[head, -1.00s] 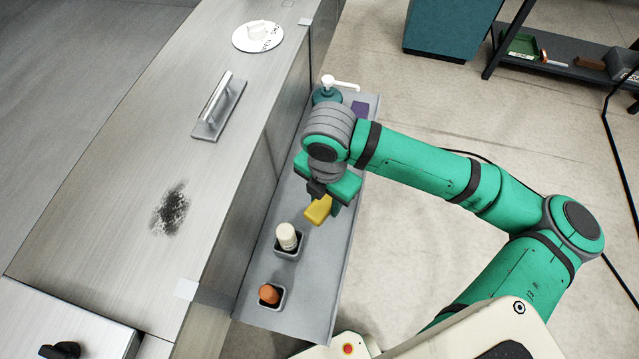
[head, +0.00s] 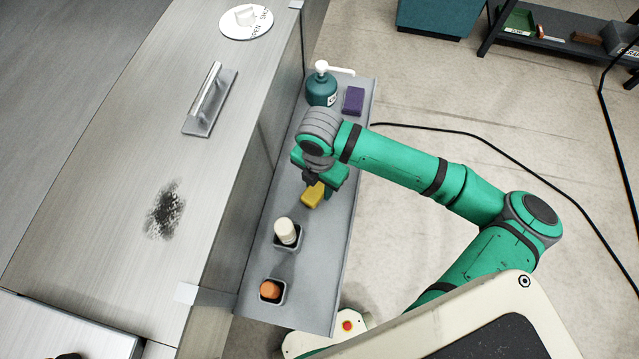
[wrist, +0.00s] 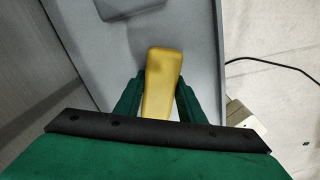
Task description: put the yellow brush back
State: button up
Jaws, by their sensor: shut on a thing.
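The yellow brush (head: 313,194) is between the fingers of my gripper (head: 325,182), over the middle of the long grey tray (head: 335,250). In the wrist view the brush (wrist: 160,72) shows as a plain yellow block between the two green fingers of my gripper (wrist: 157,100). My gripper is shut on it. I cannot tell whether the brush touches the tray; its lower side is hidden.
In the tray, one dark cup (head: 289,243) holds a cream-topped item and another (head: 272,295) an orange-topped item. A teal pump bottle (head: 322,90) and a purple block (head: 353,101) stand at the far end. The counter (head: 215,180) rises along the left.

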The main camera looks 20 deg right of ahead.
aim_at(317, 186)
jog(key=shift+s+a, duration=0.1)
jog(key=shift+a, duration=0.1)
jog(key=o, duration=1.1)
jog(key=shift+a, duration=0.15)
notch_tip(317, 186, up, 12)
